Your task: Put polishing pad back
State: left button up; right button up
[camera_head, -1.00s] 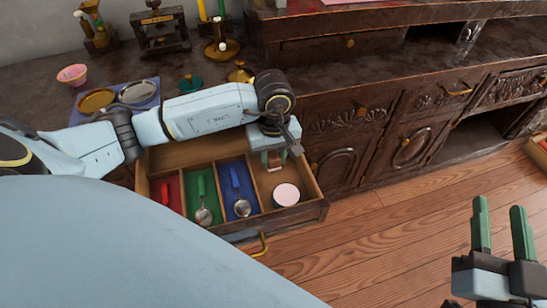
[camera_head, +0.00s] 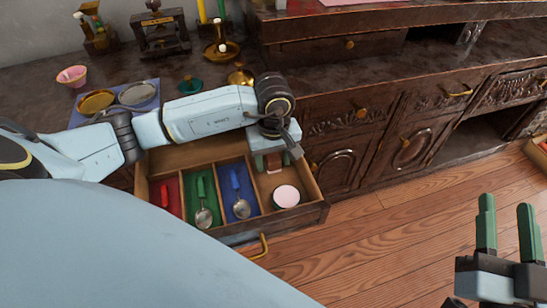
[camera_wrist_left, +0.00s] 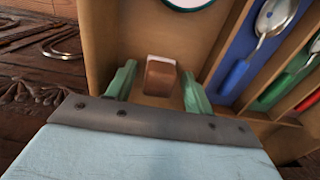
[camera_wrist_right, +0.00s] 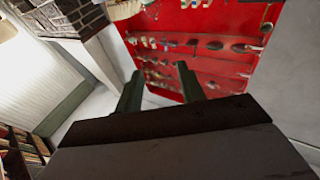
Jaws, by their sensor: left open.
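A small brown block with a pale top (camera_wrist_left: 160,77), which looks like the polishing pad, lies in the right compartment of the open drawer (camera_head: 235,232). It also shows in the head view (camera_head: 274,168), partly hidden by my left gripper. My left gripper (camera_head: 268,160) reaches down into that compartment. Its green fingers are open, one on each side of the block, with gaps visible in the left wrist view. My right gripper (camera_head: 507,208) is open and empty above the floor at the right.
A round pink-topped tin (camera_head: 286,196) shares the right compartment. The blue (camera_head: 228,172), green (camera_head: 190,185) and red (camera_head: 175,205) compartments lie left of it, with spoon-like tools. The cabinet top (camera_head: 350,84) is behind. Floor is clear at the front right.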

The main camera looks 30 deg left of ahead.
aim_at(274, 158)
pick_arm(q)
jog(key=shift+r, duration=0.15)
notch_tip(274, 158, up, 6)
jog(key=p, duration=0.2)
jog(key=shift+f+p, duration=0.25)
jog(key=shift+p, duration=0.1)
notch_tip(274, 158, up, 6)
jog(key=p, duration=0.2)
jog(key=shift+r, duration=0.25)
pick_arm(e)
jog(key=s+d+f+g+h, duration=0.2)
jog(key=s+d+f+g, duration=0.1)
jog(key=f+g, duration=0.3)
jog(key=s+d+f+g+h, duration=0.2)
jog(key=s+f+g, duration=0.3)
jog(key=f, duration=0.5)
jog(key=shift+s+d+f+m+g+h, duration=0.2)
jog(key=shift+d+f+m+g+h, duration=0.15)
jog(key=shift+g, duration=0.55)
pick_arm(q)
jog(key=shift+a, duration=0.1)
pick_arm(e)
jog(key=shift+w+r, duration=0.1)
